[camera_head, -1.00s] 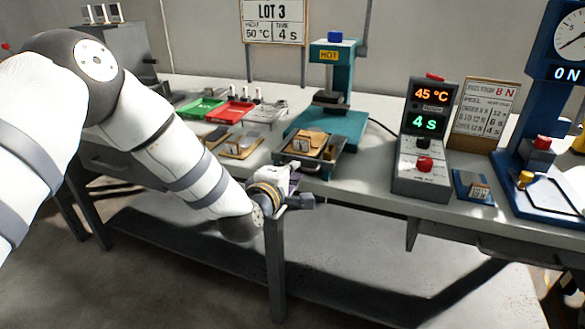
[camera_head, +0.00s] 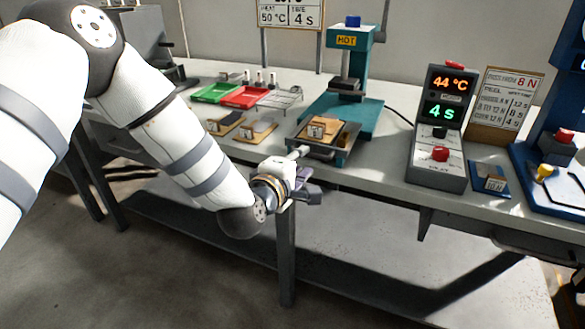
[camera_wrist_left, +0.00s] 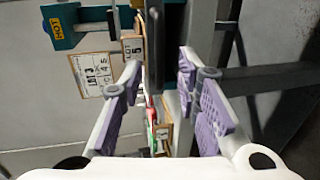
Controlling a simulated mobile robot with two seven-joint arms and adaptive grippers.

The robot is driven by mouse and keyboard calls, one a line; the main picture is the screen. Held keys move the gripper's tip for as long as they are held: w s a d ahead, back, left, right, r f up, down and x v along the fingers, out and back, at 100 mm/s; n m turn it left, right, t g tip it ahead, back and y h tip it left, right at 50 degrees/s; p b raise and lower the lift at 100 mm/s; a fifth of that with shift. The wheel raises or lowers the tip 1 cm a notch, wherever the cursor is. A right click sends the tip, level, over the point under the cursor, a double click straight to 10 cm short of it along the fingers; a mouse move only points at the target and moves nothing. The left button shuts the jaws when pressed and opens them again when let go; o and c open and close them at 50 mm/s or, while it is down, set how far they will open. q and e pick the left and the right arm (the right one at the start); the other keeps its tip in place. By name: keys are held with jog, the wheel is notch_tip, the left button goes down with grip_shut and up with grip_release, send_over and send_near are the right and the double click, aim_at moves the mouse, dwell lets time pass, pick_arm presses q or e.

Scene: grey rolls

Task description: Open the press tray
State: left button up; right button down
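The press tray (camera_head: 348,142) is a dark, shallow tray with a front handle. It sticks out in front of the teal press (camera_head: 352,110) near the table's front edge. A tan piece with a small numbered card (camera_head: 317,131) lies on it. My left gripper (camera_head: 308,171) is just in front of and below the tray, at its left front. In the left wrist view, the purple-padded fingers (camera_wrist_left: 160,72) are apart with nothing gripped. The tray's dark front side shows beyond and between them; contact with the handle cannot be told. My right gripper is not in view.
Left of the tray lie two tan pieces (camera_head: 258,131), a red tray (camera_head: 244,97), a green tray (camera_head: 213,92) and a wire rack (camera_head: 281,98). Right stands a control box (camera_head: 437,165) reading 44 °C and 4 s.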

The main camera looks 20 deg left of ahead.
pick_arm(q)
jog(key=v, duration=0.8)
jog(key=shift+s+r, duration=0.15)
jog(key=shift+s, duration=0.25)
